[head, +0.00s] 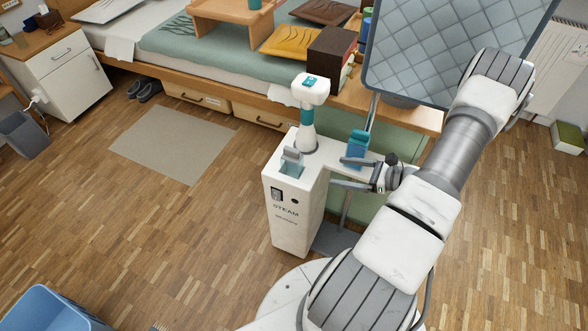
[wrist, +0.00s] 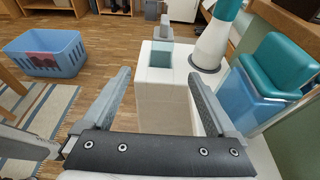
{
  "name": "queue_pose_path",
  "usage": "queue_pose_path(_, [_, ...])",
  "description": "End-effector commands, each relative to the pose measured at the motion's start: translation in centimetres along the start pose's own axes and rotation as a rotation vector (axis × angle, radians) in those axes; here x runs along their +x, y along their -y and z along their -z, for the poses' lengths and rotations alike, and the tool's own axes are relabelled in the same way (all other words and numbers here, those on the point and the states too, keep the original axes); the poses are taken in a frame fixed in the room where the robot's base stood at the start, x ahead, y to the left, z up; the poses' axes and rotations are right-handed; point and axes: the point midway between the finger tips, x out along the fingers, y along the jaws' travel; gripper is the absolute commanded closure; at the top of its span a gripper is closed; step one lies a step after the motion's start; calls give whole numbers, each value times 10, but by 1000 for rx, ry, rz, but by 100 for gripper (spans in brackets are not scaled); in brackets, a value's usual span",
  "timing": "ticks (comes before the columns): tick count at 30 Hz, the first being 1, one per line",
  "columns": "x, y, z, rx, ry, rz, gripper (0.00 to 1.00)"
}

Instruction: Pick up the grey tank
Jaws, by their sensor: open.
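The grey tank (head: 292,158) has a grey top and a pale, see-through lower part. It sits upright at the front left of the white steam station (head: 287,217). In the wrist view, the tank's grey top (wrist: 165,28) shows beyond my fingertips, straight ahead. My gripper (head: 338,172) is open and empty, to the right of the tank and apart from it. In the wrist view, my gripper (wrist: 160,77) has its two fingers spread wide, with the station's white top between and beyond them.
A teal-lidded blue tank (head: 357,149) stands close to my gripper on the right. A white and teal steamer head (head: 308,115) stands upright behind the grey tank. A padded board (head: 440,50) rises behind my arm.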

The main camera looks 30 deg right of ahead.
Motion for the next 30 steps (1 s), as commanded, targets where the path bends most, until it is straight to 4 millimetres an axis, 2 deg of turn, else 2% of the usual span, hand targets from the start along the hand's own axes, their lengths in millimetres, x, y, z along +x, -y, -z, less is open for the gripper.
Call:
queue_pose_path(15, [103,-1,1,-3,0,-5,7])
queue_pose_path(26, [128,1,0,-2,-1,-4,7])
queue_pose_path(30, [149,4,-1,-3,0,-5,7])
